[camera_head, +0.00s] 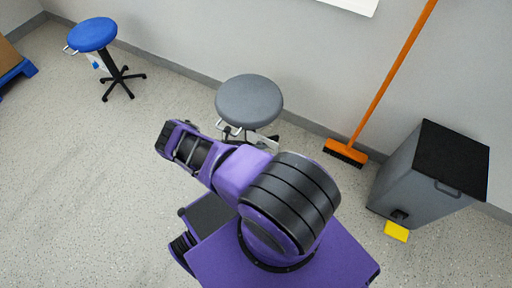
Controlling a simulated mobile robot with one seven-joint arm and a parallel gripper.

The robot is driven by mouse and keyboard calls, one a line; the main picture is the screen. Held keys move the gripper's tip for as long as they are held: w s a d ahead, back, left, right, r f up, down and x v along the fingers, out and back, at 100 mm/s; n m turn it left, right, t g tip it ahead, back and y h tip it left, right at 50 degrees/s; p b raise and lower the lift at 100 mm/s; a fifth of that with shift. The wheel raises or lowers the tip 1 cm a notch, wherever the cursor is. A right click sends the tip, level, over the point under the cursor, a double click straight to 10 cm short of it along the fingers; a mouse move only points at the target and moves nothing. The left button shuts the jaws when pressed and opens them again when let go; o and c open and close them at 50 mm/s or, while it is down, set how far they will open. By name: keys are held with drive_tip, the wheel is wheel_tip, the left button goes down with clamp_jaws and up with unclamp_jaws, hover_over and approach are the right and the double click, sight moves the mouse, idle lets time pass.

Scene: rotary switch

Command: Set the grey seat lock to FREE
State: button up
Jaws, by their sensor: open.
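The grey stool (249,101) stands upright near the wall at the middle of the head view. Its round grey seat is seen from above. A pale looped handle (228,130) sticks out under the seat's left front edge. A pale plate (266,144) shows below the seat, partly hidden by my arm. The lock's setting and any lettering cannot be read. My purple and black arm reaches up in front of the stool and covers most of its legs. I cannot make out my gripper's fingers in this view.
A blue stool (93,34) stands at the upper left. An orange broom (388,82) leans on the wall to the right. The left floor (75,190) is clear.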

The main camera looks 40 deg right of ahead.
clamp_jaws()
drive_tip(key=shift+r+p, duration=0.15)
drive_tip(key=shift+p, duration=0.15)
drive_tip(key=t, duration=0.1)
drive_tip(key=m+t+y, duration=0.1)
drive_tip(key=m+t+y+p, duration=0.1)
drive_tip(key=shift+s+t, duration=0.25)
drive_tip(key=shift+t, duration=0.15)
drive_tip(key=shift+m, duration=0.4)
idle(0.5)
